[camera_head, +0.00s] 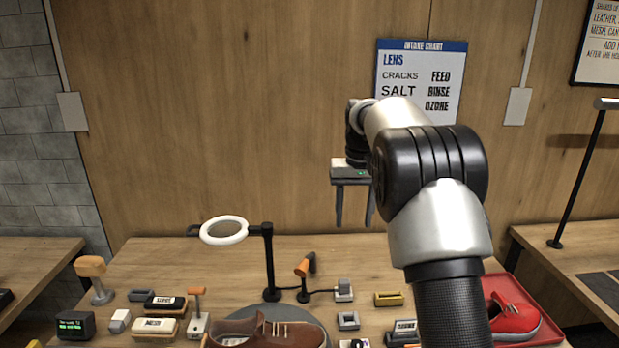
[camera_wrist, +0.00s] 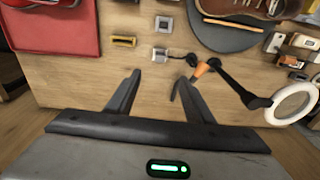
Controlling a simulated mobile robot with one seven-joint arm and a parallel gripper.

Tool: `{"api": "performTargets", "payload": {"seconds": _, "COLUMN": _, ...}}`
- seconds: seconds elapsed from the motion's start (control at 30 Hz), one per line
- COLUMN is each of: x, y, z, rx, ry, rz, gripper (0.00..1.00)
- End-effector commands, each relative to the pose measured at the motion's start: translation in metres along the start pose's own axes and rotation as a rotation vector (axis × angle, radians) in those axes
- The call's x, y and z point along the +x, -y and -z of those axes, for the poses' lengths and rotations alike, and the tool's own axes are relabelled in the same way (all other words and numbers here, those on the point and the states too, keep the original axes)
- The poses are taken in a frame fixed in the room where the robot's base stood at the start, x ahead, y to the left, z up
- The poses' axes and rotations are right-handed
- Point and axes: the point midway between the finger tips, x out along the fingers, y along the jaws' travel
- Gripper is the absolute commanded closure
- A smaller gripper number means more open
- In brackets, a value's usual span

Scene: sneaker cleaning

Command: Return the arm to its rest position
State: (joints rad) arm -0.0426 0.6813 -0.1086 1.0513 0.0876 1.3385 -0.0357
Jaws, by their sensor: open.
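My gripper (camera_head: 355,222) is raised above the back of the workbench, in front of the wooden wall, with its two fingers pointing down. The fingers are apart with nothing between them. In the wrist view my gripper (camera_wrist: 155,85) also shows open and empty over bare wood. A brown shoe (camera_head: 268,334) rests on a dark round stand (camera_head: 312,324) at the front of the bench. A red sneaker (camera_head: 512,316) sits in a red tray (camera_head: 549,337) at the right, partly behind my arm.
A ring lens (camera_head: 224,231) on a black post stands left of my gripper. An orange-handled tool (camera_head: 304,268) stands behind the brown shoe. Several brushes and blocks cover the bench's left. An intake chart (camera_head: 420,60) hangs behind my arm. A lamp (camera_head: 580,175) stands on the right bench.

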Motion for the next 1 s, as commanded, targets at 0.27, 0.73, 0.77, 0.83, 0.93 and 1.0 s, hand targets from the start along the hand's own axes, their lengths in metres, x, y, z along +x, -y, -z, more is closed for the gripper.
{"api": "performTargets", "payload": {"seconds": 0.27, "x": -0.122, "y": -0.002, "z": -0.106, "rx": 0.012, "ry": -0.142, "rz": 0.022, "gripper": 0.52}}
{"api": "performTargets", "payload": {"seconds": 0.73, "x": -0.154, "y": 0.001, "z": -0.318, "rx": -0.015, "ry": -0.366, "rz": 0.006, "gripper": 0.52}}
{"api": "performTargets", "payload": {"seconds": 0.77, "x": -0.151, "y": 0.001, "z": -0.327, "rx": -0.017, "ry": -0.374, "rz": 0.003, "gripper": 0.52}}
{"api": "performTargets", "payload": {"seconds": 0.83, "x": -0.143, "y": 0.0, "z": -0.344, "rx": -0.02, "ry": -0.395, "rz": -0.002, "gripper": 0.52}}
{"api": "performTargets", "payload": {"seconds": 0.93, "x": -0.135, "y": 0.0, "z": -0.359, "rx": -0.023, "ry": -0.412, "rz": -0.008, "gripper": 0.52}}
{"api": "performTargets", "payload": {"seconds": 1.0, "x": -0.131, "y": 0.0, "z": -0.364, "rx": -0.023, "ry": -0.418, "rz": -0.01, "gripper": 0.52}}
